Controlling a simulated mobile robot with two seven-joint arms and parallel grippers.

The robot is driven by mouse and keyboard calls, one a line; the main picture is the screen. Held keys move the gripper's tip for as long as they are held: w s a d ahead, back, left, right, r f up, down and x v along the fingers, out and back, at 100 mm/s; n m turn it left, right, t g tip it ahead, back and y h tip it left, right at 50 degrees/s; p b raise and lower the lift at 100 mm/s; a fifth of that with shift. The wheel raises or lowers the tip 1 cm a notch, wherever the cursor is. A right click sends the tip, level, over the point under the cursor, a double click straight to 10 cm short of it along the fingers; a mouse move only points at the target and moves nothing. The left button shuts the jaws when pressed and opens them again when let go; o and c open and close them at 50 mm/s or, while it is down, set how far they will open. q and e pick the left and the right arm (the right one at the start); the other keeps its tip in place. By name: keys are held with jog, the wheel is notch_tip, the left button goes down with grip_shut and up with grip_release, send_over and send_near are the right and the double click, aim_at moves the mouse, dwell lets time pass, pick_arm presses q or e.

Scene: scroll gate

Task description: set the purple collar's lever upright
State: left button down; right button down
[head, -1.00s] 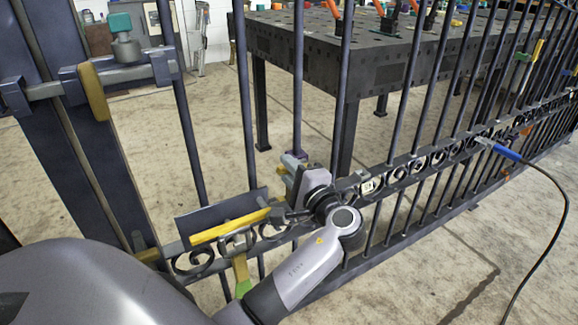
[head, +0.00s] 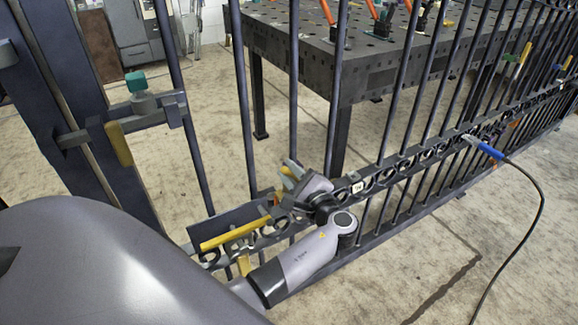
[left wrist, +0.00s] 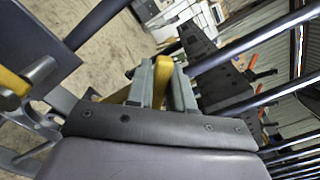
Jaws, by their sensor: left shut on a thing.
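My left gripper (head: 291,174) is at the row of scrolls on the dark gate, its fingers tilted up and left. In the left wrist view my left gripper (left wrist: 162,88) is shut on a yellow lever (left wrist: 162,75), which stands between the grey-green fingers. A bit of yellow also shows beside the gripper in the head view. The purple collar cannot be made out; the gripper and my wrist cover that part of the rail. My right gripper is not in view.
A long yellow bar (head: 228,234) lies along the rail left of the gripper. A yellow-handled latch with a teal knob (head: 136,82) is on the gate post. A blue-handled tool (head: 485,148) with a black cable is farther right. A dark perforated table (head: 330,60) stands behind the bars.

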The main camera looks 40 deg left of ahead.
pick_arm(q)
jog(key=shift+r, duration=0.1)
dwell(0.4)
jog(key=c, duration=1.1)
grip_release()
jog(key=shift+p+v, duration=0.3)
jog(key=shift+v, duration=3.25)
jog(key=shift+w, duration=0.1)
